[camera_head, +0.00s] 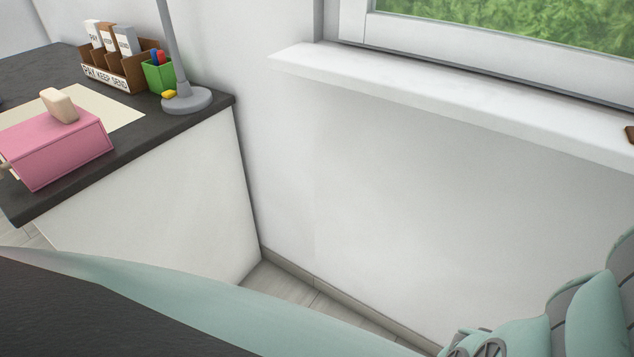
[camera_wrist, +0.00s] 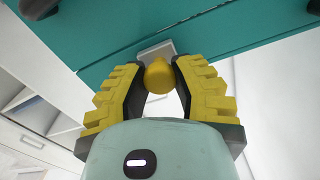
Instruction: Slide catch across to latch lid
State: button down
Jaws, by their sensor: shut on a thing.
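In the wrist view, my gripper (camera_wrist: 158,68) has its two yellow-padded fingers closed on either side of a round yellow knob (camera_wrist: 158,79). The knob is in front of a small pale plate (camera_wrist: 155,51) on a teal box-like body (camera_wrist: 110,58). The knob and plate look like the catch. A thin seam runs along the teal body near the plate. The fingers hide the knob's sides, and I cannot tell how far across the catch sits. The teal body and my gripper are not visible in the head view.
In the head view, a dark-topped desk (camera_head: 190,122) holds a pink box (camera_head: 60,150), a brown letter rack (camera_head: 118,70), a green cup (camera_head: 158,75) and a grey lamp base (camera_head: 187,100). A white windowsill (camera_head: 430,90) juts out at right. White shelving (camera_wrist: 30,112) shows in the wrist view.

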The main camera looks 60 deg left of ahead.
jog(key=c, duration=0.8)
grip_release()
jog(key=shift+s+d, duration=0.1)
jog(key=shift+s, duration=0.1)
jog(key=shift+c, duration=0.2)
jog(key=shift+o, duration=0.8)
jog(key=v, duration=1.2)
jog(key=shift+w, duration=0.15)
